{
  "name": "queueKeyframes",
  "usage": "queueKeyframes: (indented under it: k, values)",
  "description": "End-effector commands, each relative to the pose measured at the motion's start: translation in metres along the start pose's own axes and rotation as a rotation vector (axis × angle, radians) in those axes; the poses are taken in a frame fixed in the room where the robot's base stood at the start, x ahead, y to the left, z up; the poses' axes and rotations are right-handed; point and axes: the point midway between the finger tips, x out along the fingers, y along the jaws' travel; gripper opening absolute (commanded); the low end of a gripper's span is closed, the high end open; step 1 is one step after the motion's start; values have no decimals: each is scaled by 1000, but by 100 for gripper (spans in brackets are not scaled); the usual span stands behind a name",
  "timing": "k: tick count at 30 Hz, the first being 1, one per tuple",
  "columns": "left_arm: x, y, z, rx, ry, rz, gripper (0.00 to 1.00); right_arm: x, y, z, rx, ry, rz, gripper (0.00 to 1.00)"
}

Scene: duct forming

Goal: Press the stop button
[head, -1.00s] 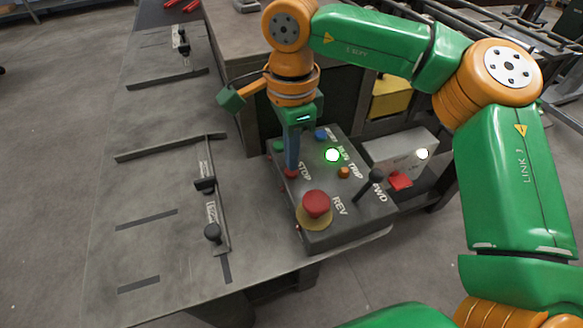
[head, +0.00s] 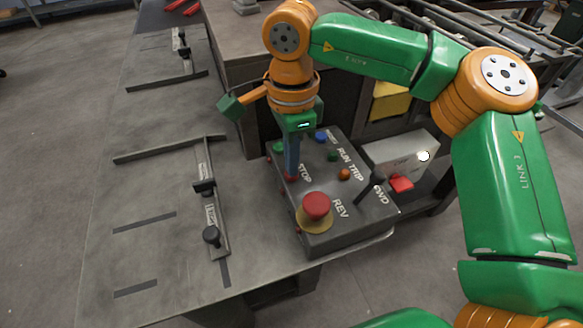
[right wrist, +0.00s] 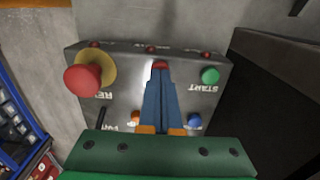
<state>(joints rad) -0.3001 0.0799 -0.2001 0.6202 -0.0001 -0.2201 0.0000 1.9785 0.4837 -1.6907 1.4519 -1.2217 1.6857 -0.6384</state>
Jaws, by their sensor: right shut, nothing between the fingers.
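The control box (head: 345,222) sits on the table with the red stop button (head: 290,178) beside the STOP lettering. My right gripper (head: 291,172) points down with its blue fingers shut and empty. Its tips are at the stop button and cover part of it. In the right wrist view the closed fingertips (right wrist: 160,76) meet the red stop button (right wrist: 160,65); they appear to touch it. How far the button is pressed in cannot be told. The RUN lamp (head: 333,155) is dark. My left gripper is not in view.
A large red mushroom button (head: 316,205) on a yellow base and a black lever (head: 371,186) stand up from the box. A green start button (right wrist: 210,75) and a blue button (right wrist: 194,121) are near the fingers. A grey box (head: 402,150) stands to the right.

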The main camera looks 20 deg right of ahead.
Motion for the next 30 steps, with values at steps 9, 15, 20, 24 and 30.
queueKeyframes:
  k: [9,15,20,24,30]
  values:
    - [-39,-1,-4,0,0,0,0,-42,0,0,0,0,1,0]
    - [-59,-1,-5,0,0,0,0,-64,0,0,0,-1,0,0]
    - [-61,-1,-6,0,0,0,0,-67,0,0,0,1,0,0]
    - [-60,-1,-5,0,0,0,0,-65,0,0,0,0,0,0]
    - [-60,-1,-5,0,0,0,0,-65,0,0,0,0,0,0]
